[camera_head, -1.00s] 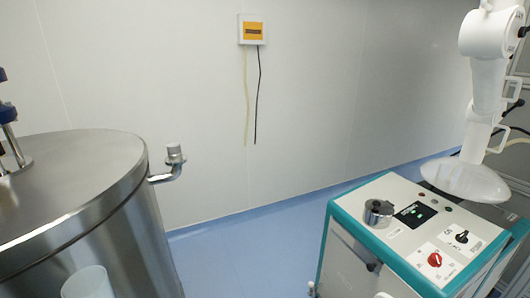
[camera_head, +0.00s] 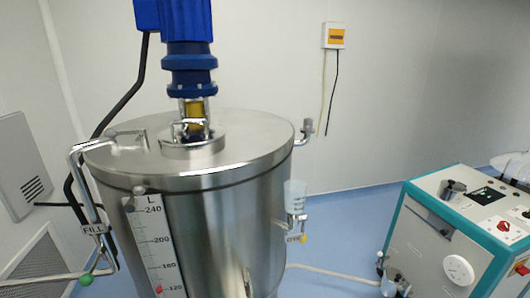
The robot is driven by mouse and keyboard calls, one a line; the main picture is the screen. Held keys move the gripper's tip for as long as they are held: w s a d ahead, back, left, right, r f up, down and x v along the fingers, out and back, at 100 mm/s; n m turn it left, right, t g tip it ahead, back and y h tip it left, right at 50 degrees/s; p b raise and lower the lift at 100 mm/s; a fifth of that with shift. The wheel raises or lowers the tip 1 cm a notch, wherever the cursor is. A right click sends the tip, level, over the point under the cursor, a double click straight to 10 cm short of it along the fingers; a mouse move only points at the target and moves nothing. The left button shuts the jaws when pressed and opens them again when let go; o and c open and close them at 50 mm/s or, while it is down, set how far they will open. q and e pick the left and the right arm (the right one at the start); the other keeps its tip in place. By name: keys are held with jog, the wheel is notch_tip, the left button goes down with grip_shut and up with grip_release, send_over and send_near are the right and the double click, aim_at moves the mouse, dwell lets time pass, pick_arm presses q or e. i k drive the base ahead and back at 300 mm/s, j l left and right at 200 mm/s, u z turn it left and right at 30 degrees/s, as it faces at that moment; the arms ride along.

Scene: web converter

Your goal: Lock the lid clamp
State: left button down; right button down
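A tall stainless steel tank (camera_head: 215,225) stands left of centre in the head view. Its round flat metal lid (camera_head: 245,135) looks closed. A blue motor (camera_head: 188,45) stands on a metal flange (camera_head: 192,147) in the lid's middle. A small metal fitting (camera_head: 306,132) sticks out at the lid's right edge. A bent metal pipe (camera_head: 95,147) meets the lid's left edge. I cannot tell which part is the lid clamp or whether it is locked; the far rim is partly hidden. Neither of my grippers shows.
A white and teal machine (camera_head: 455,235) stands at the right. A hose (camera_head: 330,272) runs along the floor between tank and machine. A clear cup (camera_head: 295,194) sits on the tank's right side. Blue floor (camera_head: 345,215) is open behind. A yellow-fronted wall box (camera_head: 334,36) hangs at the back.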

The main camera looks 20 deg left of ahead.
aim_at(112, 134)
jog(key=k+j+u, duration=0.4)
jog(key=j, duration=0.2)
jog(key=k+j+u, duration=0.2)
jog(key=j, duration=0.15)
